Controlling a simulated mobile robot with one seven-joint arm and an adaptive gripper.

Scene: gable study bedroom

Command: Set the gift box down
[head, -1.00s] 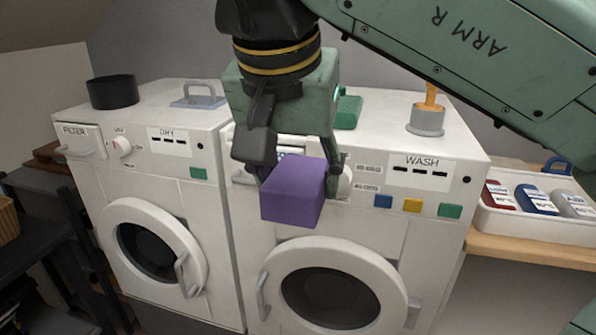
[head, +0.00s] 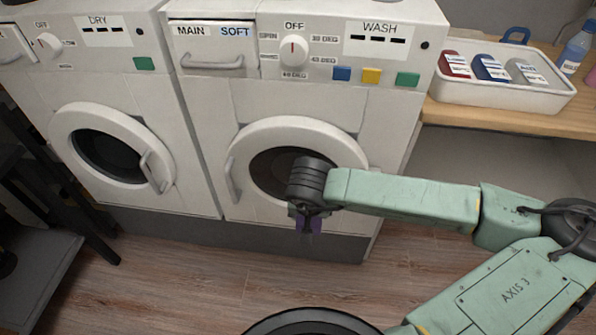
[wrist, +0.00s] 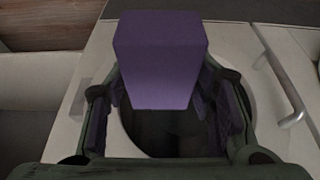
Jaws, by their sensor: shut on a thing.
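The gift box (wrist: 160,60) is a plain purple block. It sits between the fingers of my gripper (wrist: 163,112) in the wrist view, and the gripper is shut on it. In the head view my gripper (head: 308,214) points down in front of the washing machine, low near its round door. Only a small purple part of the box (head: 316,224) shows there, below the dark wrist. The box appears held above the floor; the exact gap under it cannot be told.
The washing machine (head: 215,110) and the dryer (head: 120,88) stand side by side behind my gripper. A wooden shelf (head: 478,116) at right bears a white tray (head: 515,98) of bottles. The wooden floor (head: 190,270) in front is clear. A dark stand (head: 40,255) is at left.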

